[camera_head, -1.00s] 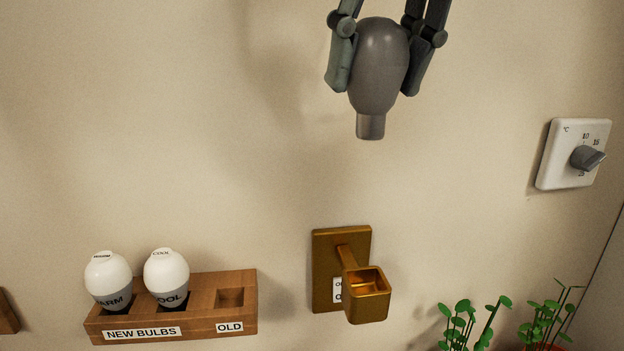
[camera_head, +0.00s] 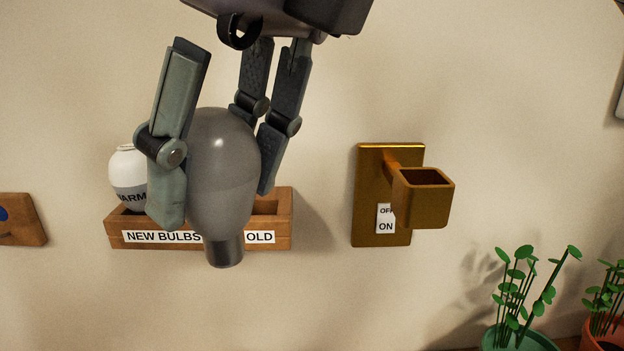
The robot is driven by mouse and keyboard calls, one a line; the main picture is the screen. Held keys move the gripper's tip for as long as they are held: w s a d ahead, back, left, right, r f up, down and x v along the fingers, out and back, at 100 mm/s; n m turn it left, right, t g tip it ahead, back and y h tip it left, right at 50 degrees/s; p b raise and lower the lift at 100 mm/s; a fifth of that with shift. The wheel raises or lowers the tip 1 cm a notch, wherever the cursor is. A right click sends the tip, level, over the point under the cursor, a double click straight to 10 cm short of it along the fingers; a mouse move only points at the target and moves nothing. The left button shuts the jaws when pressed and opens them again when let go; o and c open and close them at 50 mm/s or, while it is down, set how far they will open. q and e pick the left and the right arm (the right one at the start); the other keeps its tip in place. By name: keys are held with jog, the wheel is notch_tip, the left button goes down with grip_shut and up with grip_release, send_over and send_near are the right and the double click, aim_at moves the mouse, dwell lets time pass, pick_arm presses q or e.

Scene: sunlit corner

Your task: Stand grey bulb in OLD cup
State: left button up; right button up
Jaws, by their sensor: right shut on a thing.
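My right gripper (camera_head: 218,180) comes in from the top and is shut on the grey bulb (camera_head: 226,165). The bulb hangs upright with its round end up and its narrow base down. It is in front of the wooden rack (camera_head: 120,222), which is labelled NEW BULBS and OLD, and hides part of it. The OLD cup (camera_head: 266,207) is the rack's right compartment, partly showing just right of the bulb. A white bulb marked WARM (camera_head: 127,178) stands in the rack's left compartment. The middle compartment is hidden behind the gripper and bulb. My left gripper is out of view.
A brass wall fixture (camera_head: 370,170) with a square empty socket (camera_head: 422,205) and an OFF/ON switch (camera_head: 386,219) is right of the rack. Potted plants (camera_head: 520,300) stand at the lower right. A wooden piece (camera_head: 22,225) is at the left edge. The wall between is bare.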

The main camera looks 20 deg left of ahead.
jog(key=w+a+p, duration=0.2)
jog(key=w+p, duration=0.1)
jog(key=w, duration=0.4)
jog(key=w+a+p, duration=0.3)
jog(key=w, duration=0.4)
jog(key=f+p, duration=0.1)
jog(key=f, duration=0.2)
jog(key=w+f+p, duration=0.1)
jog(key=f, duration=0.2)
jog(key=shift+w+f, duration=0.1)
jog(key=shift+f, duration=0.1)
jog(key=shift+w+f, duration=0.15)
jog(key=shift+f, duration=0.2)
jog(key=shift+f, duration=0.1)
jog(key=o, duration=1.1)
jog(key=shift+o, duration=0.2)
